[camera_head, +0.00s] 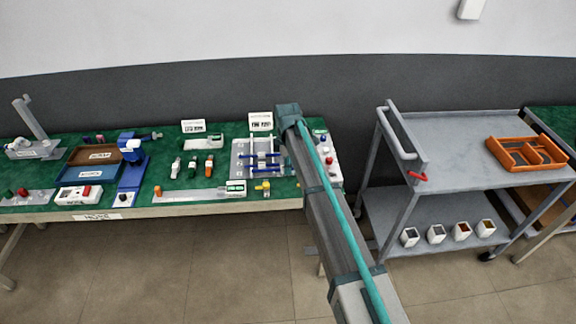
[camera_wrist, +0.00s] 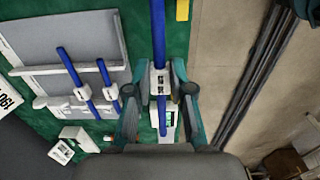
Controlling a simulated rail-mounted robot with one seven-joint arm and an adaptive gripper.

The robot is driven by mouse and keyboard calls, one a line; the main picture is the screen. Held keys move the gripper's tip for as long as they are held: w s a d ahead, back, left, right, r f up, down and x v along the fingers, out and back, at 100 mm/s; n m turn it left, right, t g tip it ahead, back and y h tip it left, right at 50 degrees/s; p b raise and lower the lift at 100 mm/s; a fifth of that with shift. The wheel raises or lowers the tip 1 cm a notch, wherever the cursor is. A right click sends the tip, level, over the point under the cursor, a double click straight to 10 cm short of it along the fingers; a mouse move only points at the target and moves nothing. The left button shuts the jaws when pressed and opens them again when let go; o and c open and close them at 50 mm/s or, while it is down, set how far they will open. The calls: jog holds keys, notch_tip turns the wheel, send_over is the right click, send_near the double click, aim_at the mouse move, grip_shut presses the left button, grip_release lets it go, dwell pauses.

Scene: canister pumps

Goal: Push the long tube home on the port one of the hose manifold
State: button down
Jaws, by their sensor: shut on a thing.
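My gripper (camera_wrist: 160,92) is shut on a blue tube (camera_wrist: 158,45) in the wrist view, around its white label (camera_wrist: 160,82). The tube runs up out of the picture, and its short lower end overlaps a white block with a green panel (camera_wrist: 169,122). I cannot tell whether they touch. Two other blue tubes (camera_wrist: 72,70) (camera_wrist: 105,75) with white labels lie across a grey rack (camera_wrist: 85,50), also in the head view (camera_head: 240,150). I cannot tell which part is the hose manifold or port one. In the head view my arm hides the gripper.
A yellow piece (camera_wrist: 182,10) is near the tube's upper part. A white box (camera_wrist: 78,138) lies left of my gripper. In the head view, blue and brown trays (camera_head: 80,174) stand at left. A grey cart (camera_head: 455,150) stands right of the green-topped bench (camera_head: 222,140).

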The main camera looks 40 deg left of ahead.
jog(key=shift+f+b, duration=1.35)
jog(key=shift+f, duration=2.05)
jog(key=shift+f, duration=0.1)
jog(key=shift+w+d, duration=0.85)
jog(key=shift+d, duration=0.1)
dwell(0.6)
jog(key=shift+s+a, duration=0.2)
jog(key=shift+a, duration=0.05)
jog(key=shift+s+a, duration=0.45)
dwell(0.8)
jog(key=shift+w+d, duration=0.35)
dwell(1.1)
